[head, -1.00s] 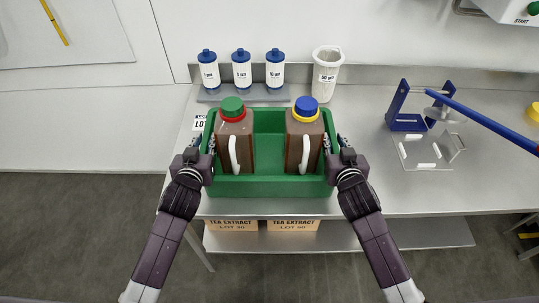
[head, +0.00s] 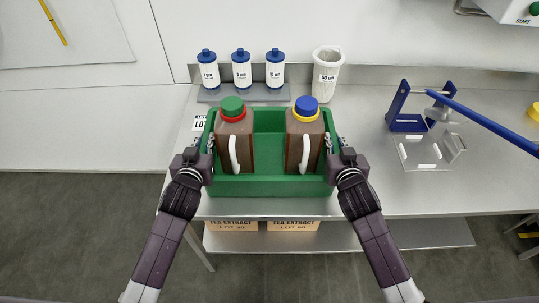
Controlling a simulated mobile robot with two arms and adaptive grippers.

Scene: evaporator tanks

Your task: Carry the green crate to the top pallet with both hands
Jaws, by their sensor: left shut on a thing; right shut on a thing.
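The green crate (head: 268,186) sits on or just above the steel table near its front edge; I cannot tell whether it touches. It holds two brown jugs with white handles: one with a green cap and red ring (head: 235,143), one with a blue cap and yellow ring (head: 304,140). My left gripper (head: 208,147) is shut on the crate's left side wall. My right gripper (head: 331,146) is shut on its right side wall. The fingertips are partly hidden by the grippers' bodies. No pallet can be made out in the head view.
Behind the crate stand blue-capped filter bottles (head: 242,70) on a grey tray and a white cup (head: 326,73). At the right are a blue stand (head: 407,121) and a slanting blue bar (head: 482,119). Tea extract boxes (head: 232,225) lie on the lower shelf.

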